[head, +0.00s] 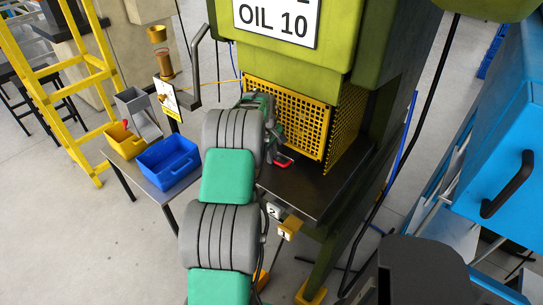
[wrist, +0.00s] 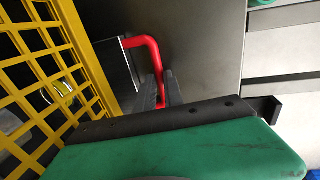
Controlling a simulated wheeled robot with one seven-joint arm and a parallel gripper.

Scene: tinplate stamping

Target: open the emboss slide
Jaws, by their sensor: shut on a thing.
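The emboss slide's red handle (wrist: 152,50) shows in the wrist view as a bent red bar joined to a grey block (wrist: 118,68) beside the yellow mesh guard (wrist: 45,75). My gripper (wrist: 168,90) is shut on the red handle, with its dark fingers at the bar's lower part. In the head view a bit of the red handle (head: 284,163) shows low in front of the yellow guard (head: 285,112), on the dark press table (head: 310,185). My arm hides most of the gripper and slide there.
The green press with an "OIL 10" sign (head: 276,22) rises behind. A side table at left holds a blue bin (head: 168,162) and a yellow bin (head: 124,142). A yellow ladder (head: 60,85) stands further left. A blue cabinet (head: 510,150) is at right.

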